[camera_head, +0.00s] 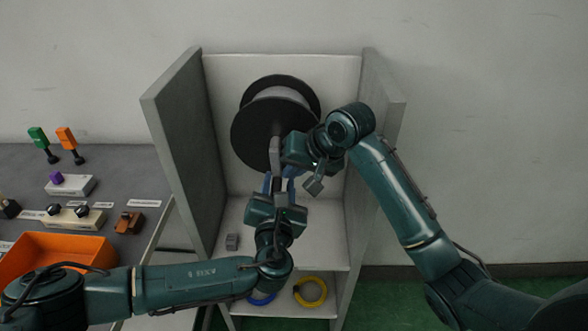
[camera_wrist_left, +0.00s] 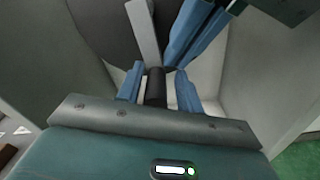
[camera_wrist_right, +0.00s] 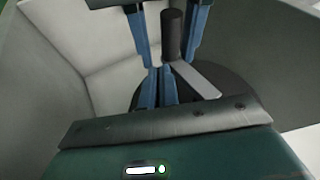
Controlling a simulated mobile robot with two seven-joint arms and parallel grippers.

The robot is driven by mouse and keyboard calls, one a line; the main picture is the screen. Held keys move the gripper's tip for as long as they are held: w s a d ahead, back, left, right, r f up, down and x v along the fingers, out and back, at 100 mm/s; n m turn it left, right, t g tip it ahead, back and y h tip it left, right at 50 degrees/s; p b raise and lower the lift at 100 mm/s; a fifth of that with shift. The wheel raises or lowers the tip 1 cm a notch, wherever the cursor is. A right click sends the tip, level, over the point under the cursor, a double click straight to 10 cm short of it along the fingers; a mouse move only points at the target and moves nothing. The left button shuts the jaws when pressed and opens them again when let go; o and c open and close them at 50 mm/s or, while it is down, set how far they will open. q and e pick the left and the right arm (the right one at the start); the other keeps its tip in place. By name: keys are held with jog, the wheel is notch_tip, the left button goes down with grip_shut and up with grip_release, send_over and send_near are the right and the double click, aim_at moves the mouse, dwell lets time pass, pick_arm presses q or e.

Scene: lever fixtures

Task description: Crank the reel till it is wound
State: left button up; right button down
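The reel (camera_head: 248,135) has two black flanges and a pale drum and stands inside a grey open cabinet. Its grey crank arm (camera_head: 276,152) shows in front of it; it also shows in the left wrist view (camera_wrist_left: 145,30) and the right wrist view (camera_wrist_right: 195,80). A black handle (camera_wrist_right: 171,35) projects from the crank arm. My left gripper (camera_head: 279,184) is open, its blue fingers on either side of the handle (camera_wrist_left: 155,86) with gaps visible. My right gripper (camera_wrist_right: 158,88) has its blue fingers together, beside the crank and handle, holding nothing visible.
Grey cabinet walls (camera_head: 180,140) stand on both sides. At left, a table holds an orange bin (camera_head: 60,255) and several small fixtures. My arms are close together.

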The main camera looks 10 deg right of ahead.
pick_arm(q)
jog(key=shift+s+d+r+h, duration=0.3)
jog(key=shift+s+d+r, duration=0.05)
jog(key=shift+d, duration=0.2)
pick_arm(e)
jog(key=shift+a, duration=0.4)
pick_arm(q)
jog(key=a+v, duration=0.1)
jog(key=v, duration=1)
jog(key=s+f+n+g+h, duration=0.1)
jog(key=s+f+n+g, duration=0.25)
jog(key=f+n, duration=0.4)
jog(key=s+f+n+g+h, duration=0.1)
jog(key=s+f+n+g, duration=0.3)
jog(key=n, duration=0.7)
jog(key=s+a+f+n+y, duration=0.1)
jog(key=s+a+n, duration=0.1)
jog(key=a+n, duration=0.7)
jog(key=s+a+f+n+t+y, duration=0.1)
jog(key=s+a+n+y, duration=0.1)
jog(key=a+n, duration=0.8)
jog(key=n, duration=0.3)
jog(key=shift+s+f, duration=0.3)
jog(key=shift+f, duration=0.1)
pick_arm(e)
jog(key=shift+d, duration=0.25)
